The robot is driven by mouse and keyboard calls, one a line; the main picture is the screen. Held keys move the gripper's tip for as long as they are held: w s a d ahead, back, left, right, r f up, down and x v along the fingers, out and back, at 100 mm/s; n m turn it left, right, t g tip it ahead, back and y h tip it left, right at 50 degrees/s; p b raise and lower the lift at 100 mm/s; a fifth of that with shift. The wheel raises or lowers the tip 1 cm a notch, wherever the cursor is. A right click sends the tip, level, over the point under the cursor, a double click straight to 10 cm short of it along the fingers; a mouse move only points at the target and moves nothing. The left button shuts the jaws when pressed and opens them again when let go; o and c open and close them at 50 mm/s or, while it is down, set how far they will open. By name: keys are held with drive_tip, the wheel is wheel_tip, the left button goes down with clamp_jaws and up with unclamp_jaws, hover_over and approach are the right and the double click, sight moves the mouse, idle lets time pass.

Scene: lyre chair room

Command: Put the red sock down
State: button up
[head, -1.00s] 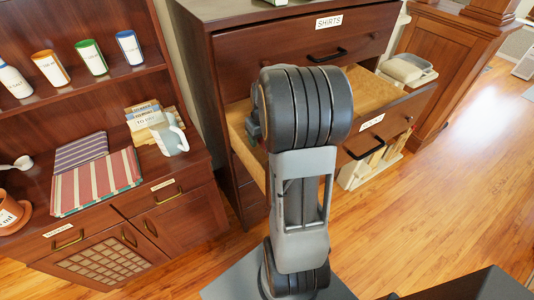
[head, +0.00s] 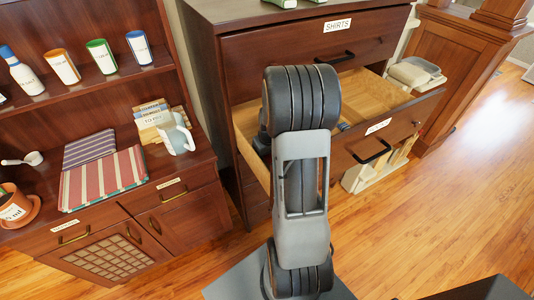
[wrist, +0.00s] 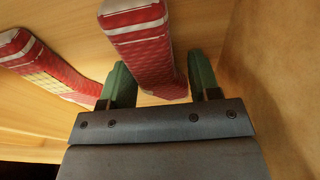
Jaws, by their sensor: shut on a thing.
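In the wrist view, my gripper (wrist: 160,80) has its two green fingers on either side of a red sock (wrist: 143,45) with a pale patterned band and is shut on it. A second red knitted piece (wrist: 45,65) with a yellowish patch lies to the left, outside the fingers; I cannot tell whether it is a separate sock. Pale wooden surfaces surround them. In the head view, my arm reaches to the open drawer (head: 375,90) of the dark wooden dresser, and hides my fingers and the sock.
The closed drawer labelled SHIRTS (head: 310,50) is above the open one. Wooden floor (head: 450,200) is clear at right.

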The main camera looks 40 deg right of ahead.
drive_tip(key=shift+f, duration=0.15)
drive_tip(key=o, duration=1)
wheel_tip(320, 180, up, 12)
drive_tip(key=s+f, duration=0.1)
drive_tip(key=s, duration=0.1)
drive_tip(key=shift+s+a+r+n+t, duration=0.3)
drive_tip(key=shift+s+a+r, duration=1)
drive_tip(key=shift+a, duration=1.95)
drive_tip(key=shift+s+a+r+n+t, duration=0.25)
drive_tip(key=shift+s+a+r+t, duration=0.35)
drive_tip(key=shift+s+a, duration=2)
drive_tip(key=shift+s+a+r+n+t, duration=0.25)
drive_tip(key=shift+s+a+r, duration=0.7)
drive_tip(key=shift+a, duration=3)
drive_tip(key=shift+w+r, duration=0.15)
